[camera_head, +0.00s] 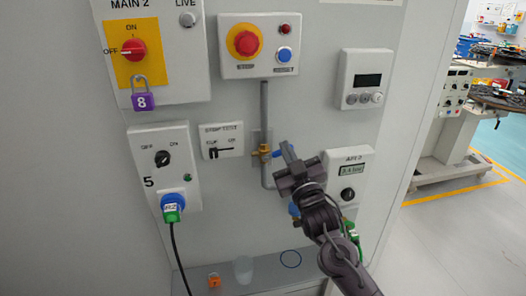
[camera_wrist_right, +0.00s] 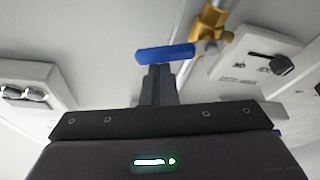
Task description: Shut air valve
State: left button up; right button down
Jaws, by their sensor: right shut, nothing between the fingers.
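The air valve (camera_head: 263,153) has a brass body on a vertical grey pipe. Its blue handle (camera_head: 279,153) sticks out to the right, across the pipe. In the right wrist view the blue handle (camera_wrist_right: 165,54) points left from the brass body (camera_wrist_right: 208,27). My right gripper (camera_head: 287,152) is shut and empty. Its fingertips (camera_wrist_right: 158,70) are at the free end of the handle, just below it in the wrist view; I cannot tell whether they touch. The "AIR 2" box (camera_head: 347,177) with a small display is partly behind my right arm. My left gripper is not in view.
A stop-button box (camera_head: 260,45) is above the valve, a switch plate (camera_head: 222,140) left of it and a display box (camera_head: 366,78) at upper right. A purple padlock (camera_head: 142,93) hangs from the main switch. An orange padlock (camera_head: 214,280) is on the ledge below.

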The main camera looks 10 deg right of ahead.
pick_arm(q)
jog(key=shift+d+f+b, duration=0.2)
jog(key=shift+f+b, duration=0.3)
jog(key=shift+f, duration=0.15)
pick_arm(e)
jog(key=shift+d+f+m+h, duration=0.1)
jog(key=shift+f+m+h, duration=0.3)
jog(key=shift+m, duration=0.45)
jog(key=shift+d+f+m+h, duration=0.15)
jog(key=shift+m+h, duration=0.3)
jog(key=shift+m, duration=0.35)
jog(key=shift+d+f+m+h, duration=0.1)
jog(key=shift+f+m+h, duration=0.3)
jog(key=shift+m, duration=0.45)
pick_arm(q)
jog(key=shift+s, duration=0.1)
pick_arm(e)
jog(key=shift+r, duration=0.1)
